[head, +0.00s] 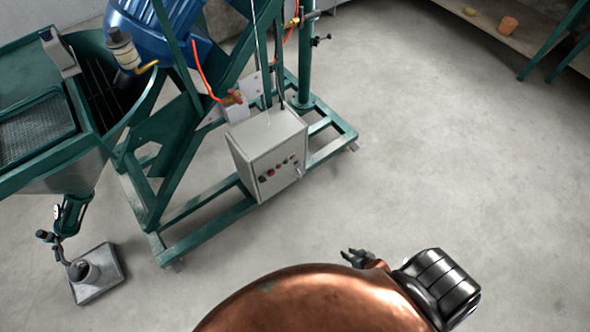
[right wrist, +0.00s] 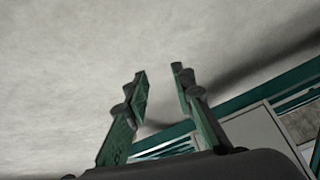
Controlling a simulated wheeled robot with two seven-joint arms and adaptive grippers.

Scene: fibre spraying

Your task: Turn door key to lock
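A grey control cabinet (head: 266,150) is mounted on the green machine frame. Its front face carries a row of small coloured buttons and knobs, with a small light key-like part (head: 297,168) at the right end; it is too small to make out clearly. My right gripper (head: 357,257) is low and to the right of the cabinet, apart from it. In the right wrist view the gripper (right wrist: 159,72) has its two fingers spread with nothing between them, and the cabinet (right wrist: 262,140) shows behind at lower right. My left gripper is in neither view.
The green frame (head: 215,200) surrounds the cabinet's base, with a blue motor (head: 160,30) above. A grey block with a round outlet (head: 96,272) stands at lower left. A shelf (head: 520,30) is at the upper right. The concrete floor to the right is clear.

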